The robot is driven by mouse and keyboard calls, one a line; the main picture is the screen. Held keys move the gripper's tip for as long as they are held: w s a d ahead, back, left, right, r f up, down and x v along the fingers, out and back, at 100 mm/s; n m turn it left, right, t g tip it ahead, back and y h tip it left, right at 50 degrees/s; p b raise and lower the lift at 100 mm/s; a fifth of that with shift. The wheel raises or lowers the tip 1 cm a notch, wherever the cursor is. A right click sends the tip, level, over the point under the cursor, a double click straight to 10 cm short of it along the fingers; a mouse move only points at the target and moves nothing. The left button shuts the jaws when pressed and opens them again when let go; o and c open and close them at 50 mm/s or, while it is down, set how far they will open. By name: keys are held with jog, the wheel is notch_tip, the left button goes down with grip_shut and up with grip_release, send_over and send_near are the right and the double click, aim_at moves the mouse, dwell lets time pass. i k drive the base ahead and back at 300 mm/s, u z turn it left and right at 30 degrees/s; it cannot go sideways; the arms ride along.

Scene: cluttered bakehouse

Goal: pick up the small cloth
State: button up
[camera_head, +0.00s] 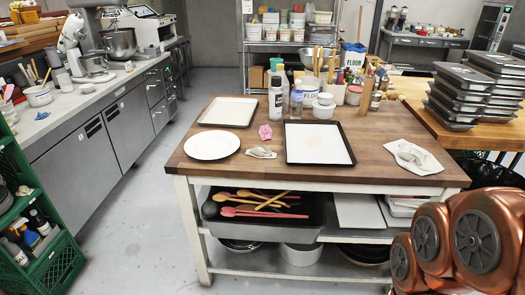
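Crumpled cloth-like pieces lie on the wooden-topped table (375,172). A small pink one (265,132) lies between the trays. A small off-white one (261,152) lies just in front of it, left of the dark-rimmed tray (318,143). A larger white cloth (415,158) lies at the table's right side. I cannot tell for certain which is the small cloth. My gripper is not in view; only copper-coloured arm links of mine (462,240) show at the lower right.
A white plate (211,145) and a pale tray (228,112) are on the table's left. Bottles (276,100), tubs (323,107) and utensils crowd its back edge. Stacked trays (470,92) stand on the right-hand table. Floor is clear to the left (135,215).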

aim_at(264, 152)
jog(key=u, duration=0.9)
jog(key=i, duration=0.35)
jog(key=u, duration=1)
jog(key=i, duration=1.25)
jog(key=z, duration=0.75)
jog(key=i, duration=0.45)
jog(key=z, duration=0.5)
